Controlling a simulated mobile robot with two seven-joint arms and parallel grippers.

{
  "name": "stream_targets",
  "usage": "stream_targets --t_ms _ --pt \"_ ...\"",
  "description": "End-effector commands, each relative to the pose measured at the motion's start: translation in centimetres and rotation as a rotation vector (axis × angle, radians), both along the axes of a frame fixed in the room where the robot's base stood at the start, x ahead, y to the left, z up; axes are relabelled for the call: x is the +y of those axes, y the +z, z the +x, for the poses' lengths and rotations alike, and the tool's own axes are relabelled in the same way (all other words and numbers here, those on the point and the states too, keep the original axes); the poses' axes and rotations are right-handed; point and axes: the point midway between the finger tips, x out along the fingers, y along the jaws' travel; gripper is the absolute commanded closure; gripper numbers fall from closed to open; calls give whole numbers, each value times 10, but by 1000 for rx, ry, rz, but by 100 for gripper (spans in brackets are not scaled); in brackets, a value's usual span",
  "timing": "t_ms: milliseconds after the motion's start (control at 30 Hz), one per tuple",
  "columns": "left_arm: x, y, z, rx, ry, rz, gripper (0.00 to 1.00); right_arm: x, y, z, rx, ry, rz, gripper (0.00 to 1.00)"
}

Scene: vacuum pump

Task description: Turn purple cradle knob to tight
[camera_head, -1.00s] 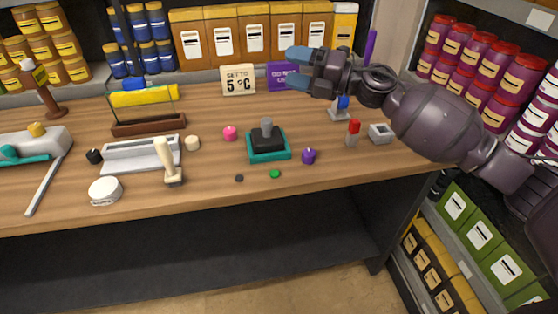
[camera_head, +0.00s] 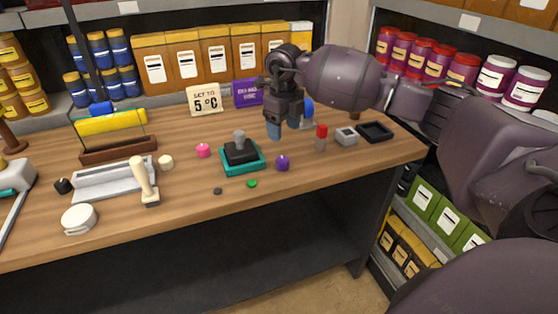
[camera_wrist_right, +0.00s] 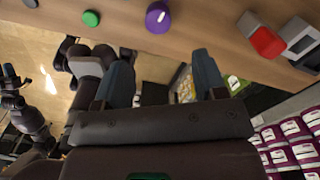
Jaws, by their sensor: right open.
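The purple knob (camera_head: 282,163) stands on the wooden bench, just right of the teal-based device (camera_head: 242,162). It also shows in the right wrist view (camera_wrist_right: 158,17) at the top, with a white mark on its face. My right gripper (camera_head: 275,130) points down above and behind the purple knob in the head view, apart from it. In the right wrist view its blue fingers (camera_wrist_right: 163,75) are spread with nothing between them. My left gripper is not in view.
Close by are a red-topped piece (camera_head: 321,138), a small grey box (camera_head: 346,136), a pink knob (camera_head: 203,150) and a green button (camera_head: 252,183).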

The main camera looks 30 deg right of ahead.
Motion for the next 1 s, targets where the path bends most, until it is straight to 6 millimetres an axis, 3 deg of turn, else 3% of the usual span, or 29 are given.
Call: stream_targets --t_ms 167,600,800,1000 --pt "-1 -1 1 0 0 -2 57 1 -18 -1 5 -5 3 35" --pt "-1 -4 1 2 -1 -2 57 2 -89 0 3 -3 6 35" --pt "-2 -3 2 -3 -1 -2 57 1 -105 0 1 -2 5 35" --pt "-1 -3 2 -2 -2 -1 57 1 -107 0 -1 -2 4 35"
